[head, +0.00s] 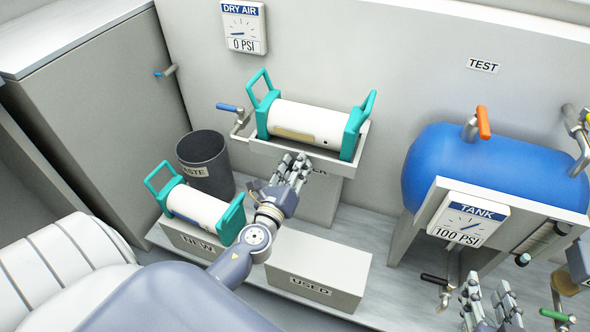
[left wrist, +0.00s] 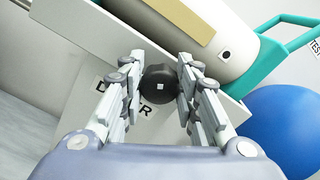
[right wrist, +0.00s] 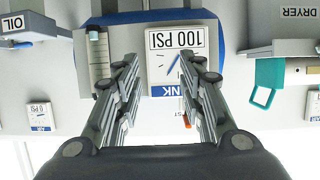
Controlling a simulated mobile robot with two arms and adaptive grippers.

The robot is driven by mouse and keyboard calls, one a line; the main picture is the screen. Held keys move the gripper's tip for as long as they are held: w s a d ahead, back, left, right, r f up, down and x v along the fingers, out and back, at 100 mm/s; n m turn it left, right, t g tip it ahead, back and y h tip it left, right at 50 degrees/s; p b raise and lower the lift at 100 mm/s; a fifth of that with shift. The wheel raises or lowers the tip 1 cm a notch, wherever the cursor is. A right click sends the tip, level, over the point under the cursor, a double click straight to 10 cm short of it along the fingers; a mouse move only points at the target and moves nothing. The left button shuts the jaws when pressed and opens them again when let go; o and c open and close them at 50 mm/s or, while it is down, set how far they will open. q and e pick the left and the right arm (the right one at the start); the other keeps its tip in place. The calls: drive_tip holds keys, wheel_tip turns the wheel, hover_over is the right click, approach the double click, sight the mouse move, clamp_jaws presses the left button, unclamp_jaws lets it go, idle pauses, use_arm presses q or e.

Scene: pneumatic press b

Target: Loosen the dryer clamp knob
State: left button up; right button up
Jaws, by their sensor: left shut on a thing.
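The dryer clamp knob (left wrist: 159,86) is a round black knob on the front of the grey dryer stand, beside the partly hidden dryer label (left wrist: 110,88). My left gripper (left wrist: 160,80) has its fingers on both sides of the knob and is shut on it. In the head view my left gripper (head: 297,163) is at the dryer front and hides the knob. A white cylinder with teal handles (head: 312,125) lies in the dryer cradle (head: 275,149). My right gripper (right wrist: 165,65) is open and empty, in front of the tank gauge (right wrist: 177,55).
A second white cylinder (head: 196,206) lies on the NEW box (head: 185,240), left of the USED box (head: 330,270). A dark waste bin (head: 205,150) stands behind. The blue tank (head: 480,165) is at right; its gauge reads 100 PSI. The dry air gauge (head: 243,28) reads 0 PSI.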

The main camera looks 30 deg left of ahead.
use_arm(q)
drive_tip(key=n+b, duration=0.1)
drive_tip(key=n, duration=0.4)
drive_tip(key=shift+n+b, duration=0.35)
drive_tip(key=shift+n, duration=1.75)
drive_tip(key=shift+a+n, duration=0.1)
drive_tip(key=shift+n, duration=1.4)
use_arm(e)
wheel_tip(320, 180, up, 9)
drive_tip(key=w+a+t+y, duration=0.1)
drive_tip(key=w+a+t, duration=0.1)
drive_tip(key=t, duration=0.2)
drive_tip(key=shift+t+y, duration=0.4)
drive_tip(key=shift+w+d+f, duration=0.1)
drive_tip(key=shift+d+f, duration=0.05)
drive_tip(key=shift+f, duration=0.05)
use_arm(q)
drive_tip(key=o, duration=0.9)
drive_tip(key=shift+o, duration=0.9)
drive_tip(key=shift+f, duration=0.1)
use_arm(e)
drive_tip(key=shift+f, duration=0.15)
